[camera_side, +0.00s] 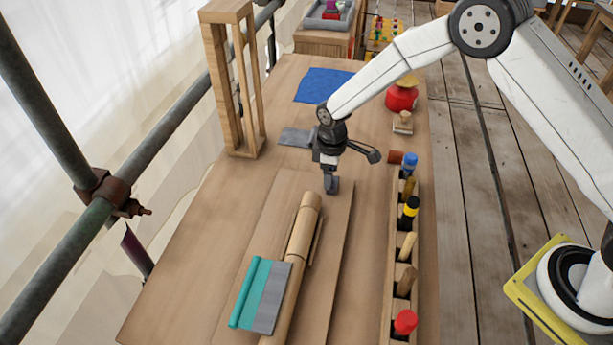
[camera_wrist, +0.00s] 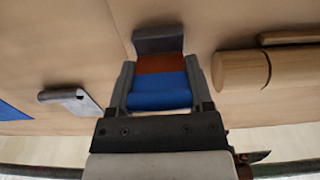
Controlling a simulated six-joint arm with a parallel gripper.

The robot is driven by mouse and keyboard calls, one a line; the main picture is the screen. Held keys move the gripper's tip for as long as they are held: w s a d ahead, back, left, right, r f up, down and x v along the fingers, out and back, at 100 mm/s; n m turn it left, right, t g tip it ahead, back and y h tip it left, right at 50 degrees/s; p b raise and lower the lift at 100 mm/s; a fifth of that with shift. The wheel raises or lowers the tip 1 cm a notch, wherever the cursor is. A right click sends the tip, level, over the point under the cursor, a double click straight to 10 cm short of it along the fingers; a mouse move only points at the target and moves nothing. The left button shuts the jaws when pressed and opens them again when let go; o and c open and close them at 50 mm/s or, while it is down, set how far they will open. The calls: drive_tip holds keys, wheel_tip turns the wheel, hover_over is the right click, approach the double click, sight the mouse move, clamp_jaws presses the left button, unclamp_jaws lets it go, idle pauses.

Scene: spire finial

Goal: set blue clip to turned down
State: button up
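In the wrist view the blue clip (camera_wrist: 160,93) shows as a blue band, then a red-brown band, then a grey end. It lies between the two fingers of my gripper (camera_wrist: 160,66) and nearly fills the gap. I cannot tell whether the fingers press on it. In the side view my gripper (camera_side: 330,181) points down just beyond the far end of the wooden roll (camera_side: 305,225), low over the raised board (camera_side: 280,200). There the clip's blue is hidden, and I cannot tell how the clip is turned.
A teal-and-grey sheet (camera_side: 262,297) lies against the roll's near part. A tool rack (camera_side: 390,265) runs along the right. A tall wooden frame (camera_side: 225,85) stands at the left. A grey sheet (camera_side: 296,137) and a blue cloth (camera_side: 322,84) lie behind. The table's front left is clear.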

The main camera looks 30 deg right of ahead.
drive_tip(key=shift+c, duration=1.1)
drive_tip(key=shift+w+a+g+h, duration=0.1)
drive_tip(key=shift+g+h, duration=0.2)
drive_tip(key=shift+w+a+f+g+h, duration=0.1)
drive_tip(key=shift+w+a+g+h, duration=0.1)
drive_tip(key=shift+g+h, duration=0.4)
drive_tip(key=shift+w+a+f+g+h, duration=0.1)
drive_tip(key=shift+w+a+g+h, duration=0.05)
drive_tip(key=shift+g+h, duration=0.45)
drive_tip(key=shift+w+a+f+g+h, duration=0.15)
drive_tip(key=shift+w+a+g+h, duration=0.05)
drive_tip(key=shift+g+h, duration=0.6)
drive_tip(key=shift+w+a+f+g+h, duration=0.1)
drive_tip(key=shift+g+h, duration=0.4)
drive_tip(key=o, duration=1.3)
drive_tip(key=shift+c, duration=0.2)
